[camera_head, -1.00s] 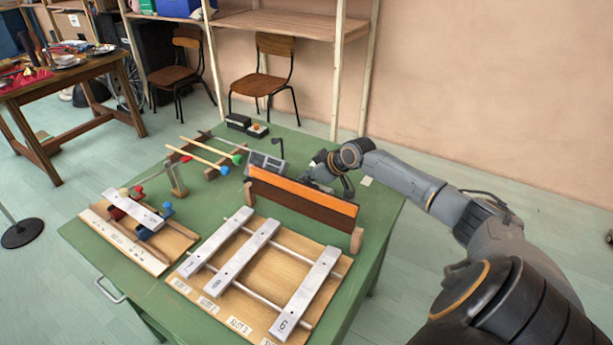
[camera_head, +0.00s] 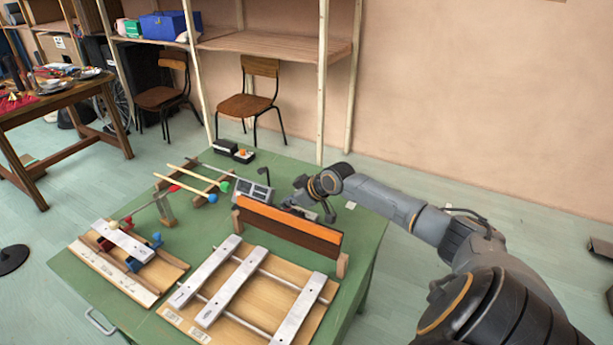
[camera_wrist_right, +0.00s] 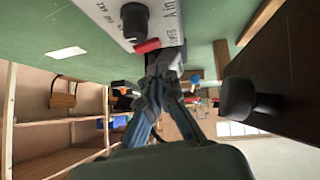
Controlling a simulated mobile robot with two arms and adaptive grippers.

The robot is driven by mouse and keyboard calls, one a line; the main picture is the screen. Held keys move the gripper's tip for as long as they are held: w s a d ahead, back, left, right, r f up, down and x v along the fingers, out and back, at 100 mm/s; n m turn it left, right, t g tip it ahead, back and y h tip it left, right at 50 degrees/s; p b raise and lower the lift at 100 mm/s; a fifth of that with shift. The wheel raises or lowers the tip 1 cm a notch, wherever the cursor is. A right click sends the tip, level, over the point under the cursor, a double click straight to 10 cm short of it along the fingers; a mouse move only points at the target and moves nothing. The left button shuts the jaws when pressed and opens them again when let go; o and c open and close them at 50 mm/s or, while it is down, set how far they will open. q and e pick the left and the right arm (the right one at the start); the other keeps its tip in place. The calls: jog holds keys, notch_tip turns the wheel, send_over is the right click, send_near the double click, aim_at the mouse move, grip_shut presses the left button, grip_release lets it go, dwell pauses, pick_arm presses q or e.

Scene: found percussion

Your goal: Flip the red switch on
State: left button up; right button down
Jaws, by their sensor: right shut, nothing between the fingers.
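The red switch (camera_wrist_right: 147,46) shows in the right wrist view, on the edge of a pale panel (camera_wrist_right: 110,12) with a black knob (camera_wrist_right: 134,20) and printed letters. My right gripper (camera_wrist_right: 165,62) is shut and empty, its fingertips right beside the switch. I cannot tell whether they touch it. In the head view my right gripper (camera_head: 303,205) is low over the green table, partly hidden behind an orange and brown board (camera_head: 287,226). The switch cannot be made out there. My left gripper is not in view.
A grey box (camera_head: 253,188) stands left of my right gripper. Metal bars on a wooden base (camera_head: 255,285) lie in front of the board. Mallets (camera_head: 200,172) lie at the back left of the table. A white card (camera_head: 351,205) lies on bare green tabletop to the right.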

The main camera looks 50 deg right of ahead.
notch_tip(320, 180, up, 2)
jog(key=shift+s+a+r+p, duration=0.1)
jog(key=shift+a+p, duration=0.05)
jog(key=shift+p, duration=0.45)
jog(key=shift+s+d+r+b, duration=0.1)
jog(key=shift+s+d+b, duration=0.1)
jog(key=shift+s+b, duration=0.4)
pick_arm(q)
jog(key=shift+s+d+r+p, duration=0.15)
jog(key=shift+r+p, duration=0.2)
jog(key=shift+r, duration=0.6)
pick_arm(e)
jog(key=v, duration=0.8)
jog(key=shift+s+a, duration=0.25)
jog(key=shift+r, duration=0.15)
pick_arm(q)
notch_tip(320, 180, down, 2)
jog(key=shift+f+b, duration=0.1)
jog(key=shift+b, duration=1)
pick_arm(e)
jog(key=shift+w+d+r+h, duration=0.2)
jog(key=shift+w+d+h, duration=0.1)
jog(key=shift+d, duration=0.25)
